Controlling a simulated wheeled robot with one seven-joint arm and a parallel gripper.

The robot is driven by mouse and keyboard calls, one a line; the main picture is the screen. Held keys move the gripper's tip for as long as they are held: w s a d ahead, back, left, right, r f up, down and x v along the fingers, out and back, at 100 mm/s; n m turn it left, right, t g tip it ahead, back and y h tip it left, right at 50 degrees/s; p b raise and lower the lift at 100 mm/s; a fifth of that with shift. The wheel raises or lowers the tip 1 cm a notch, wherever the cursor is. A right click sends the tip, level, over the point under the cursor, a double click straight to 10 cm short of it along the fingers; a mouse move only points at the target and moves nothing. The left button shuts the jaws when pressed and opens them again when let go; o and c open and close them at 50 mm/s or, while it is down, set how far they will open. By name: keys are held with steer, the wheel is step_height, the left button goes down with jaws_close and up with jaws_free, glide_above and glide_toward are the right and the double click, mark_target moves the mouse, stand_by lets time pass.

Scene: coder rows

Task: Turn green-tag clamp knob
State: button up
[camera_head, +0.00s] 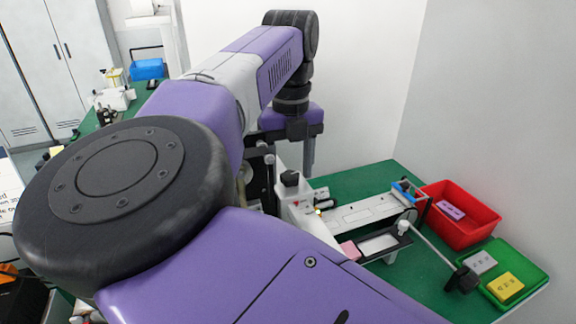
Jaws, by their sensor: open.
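A white coder machine (298,210) stands on the green bench, partly hidden behind my arm. A black knob (290,178) sits on its top. A white knob (404,227) stands by the metal plate to its right, and a black knob (465,281) is at the end of a slanted rod. I cannot make out a green tag on any of them, so I cannot tell which is the green-tag clamp knob. My gripper (287,158) points down behind and above the machine. One grey finger shows clearly; the other is hard to make out. It is open, with nothing visible held.
A red bin (478,222) holds a purple block, and a green tray (541,283) holds grey and yellow blocks, at the right. A wall stands close behind the green bench (352,180). More equipment and a blue bin (148,69) are at far left.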

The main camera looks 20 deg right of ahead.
jaws_close()
stand_by(0.4)
steer(key=m, duration=0.4)
steer(key=shift+r+m+p, duration=0.1)
steer(key=shift+m+p, duration=0.3)
steer(key=m+p, duration=0.1)
steer(key=m, duration=0.4)
steer(key=m+p, duration=0.1)
steer(key=m, duration=0.4)
steer(key=shift+m, duration=0.4)
steer(key=m, duration=0.4)
steer(key=shift+m+p, duration=0.35)
steer(key=shift+m, duration=0.05)
